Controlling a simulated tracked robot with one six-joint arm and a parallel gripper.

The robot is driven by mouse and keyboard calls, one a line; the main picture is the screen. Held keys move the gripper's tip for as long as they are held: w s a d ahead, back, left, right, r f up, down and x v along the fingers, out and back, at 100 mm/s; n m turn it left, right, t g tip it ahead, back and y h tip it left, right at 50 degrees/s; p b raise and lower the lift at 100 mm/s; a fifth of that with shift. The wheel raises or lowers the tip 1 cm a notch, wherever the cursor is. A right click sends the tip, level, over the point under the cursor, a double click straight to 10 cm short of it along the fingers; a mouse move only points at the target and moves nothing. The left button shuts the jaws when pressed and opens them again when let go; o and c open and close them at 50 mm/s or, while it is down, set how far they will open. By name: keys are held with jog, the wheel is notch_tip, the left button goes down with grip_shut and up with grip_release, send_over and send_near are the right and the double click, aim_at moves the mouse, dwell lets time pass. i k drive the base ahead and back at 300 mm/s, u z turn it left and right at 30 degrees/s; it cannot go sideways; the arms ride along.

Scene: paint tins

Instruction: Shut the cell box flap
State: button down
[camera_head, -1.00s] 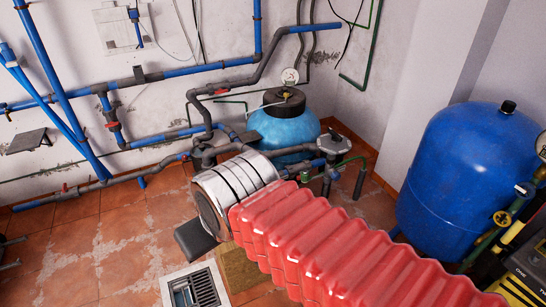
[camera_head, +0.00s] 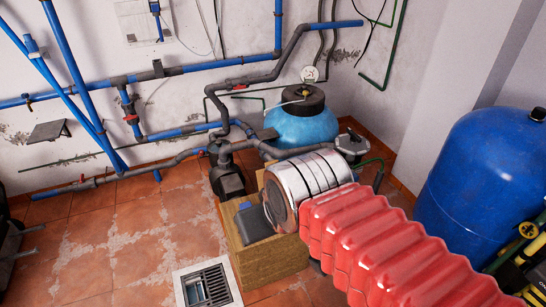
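I cannot make out for certain a cell box or its flap. A tan wooden box or block (camera_head: 268,262) stands on the floor, its top partly covered by my arm. My red ribbed arm (camera_head: 385,235) reaches in from the lower right and ends in a banded metal wrist (camera_head: 311,180). No pair of fingertips shows clearly.
A floor recess with a pale frame and grate (camera_head: 216,285) lies left of the wooden box. Blue tanks stand behind (camera_head: 303,125) and at right (camera_head: 478,180). A black pump-like body (camera_head: 227,179) and pipes line the back wall.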

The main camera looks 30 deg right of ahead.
aim_at(259, 173)
jog(key=u, duration=0.05)
jog(key=i, duration=1)
jog(key=z, duration=0.05)
